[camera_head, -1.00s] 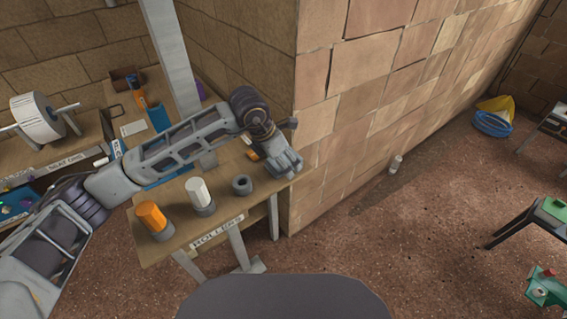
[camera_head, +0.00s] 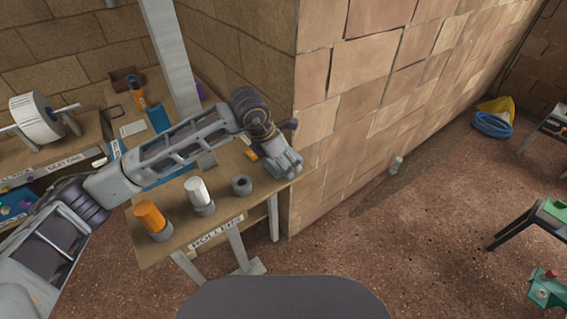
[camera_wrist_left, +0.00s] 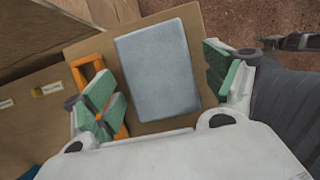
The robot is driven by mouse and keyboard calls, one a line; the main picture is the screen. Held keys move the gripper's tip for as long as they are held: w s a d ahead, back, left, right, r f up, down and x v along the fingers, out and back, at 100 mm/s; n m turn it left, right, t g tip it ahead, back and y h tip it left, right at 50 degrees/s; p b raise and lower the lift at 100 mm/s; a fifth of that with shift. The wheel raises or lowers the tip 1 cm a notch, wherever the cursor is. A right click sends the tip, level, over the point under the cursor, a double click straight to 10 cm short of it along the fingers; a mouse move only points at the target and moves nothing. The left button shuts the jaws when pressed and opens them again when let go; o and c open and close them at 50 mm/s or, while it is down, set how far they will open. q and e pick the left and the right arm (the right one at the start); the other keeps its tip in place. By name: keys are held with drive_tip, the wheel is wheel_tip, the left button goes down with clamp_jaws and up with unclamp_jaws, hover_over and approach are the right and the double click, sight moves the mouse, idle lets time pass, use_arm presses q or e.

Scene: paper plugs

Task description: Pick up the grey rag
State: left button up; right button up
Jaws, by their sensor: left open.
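The grey rag (camera_wrist_left: 157,68) is a flat pale blue-grey rectangle lying on the brown table top (camera_wrist_left: 208,20) in the left wrist view. My left gripper (camera_wrist_left: 162,82) is open, with green pads on either side of the rag and nothing between them. In the head view my left gripper (camera_head: 286,165) is low over the right end of the rollers table (camera_head: 157,250). It hides the rag there. My right gripper is not in view.
An orange-framed item (camera_wrist_left: 88,68) lies beside the left finger in the wrist view. An orange roller (camera_head: 150,216), a white roller (camera_head: 197,190) and an empty grey ring (camera_head: 242,185) stand nearer on the table. A brick wall (camera_head: 350,120) rises close behind the gripper.

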use_arm(q)
drive_tip(key=shift+c, duration=0.4)
drive_tip(key=c, duration=1)
drive_tip(key=shift+f, duration=0.1)
drive_tip(key=shift+r+p, duration=0.3)
drive_tip(key=shift+p, duration=0.3)
wheel_tip(320, 180, up, 10)
drive_tip(key=shift+r+b, duration=0.1)
drive_tip(key=shift+b, duration=0.45)
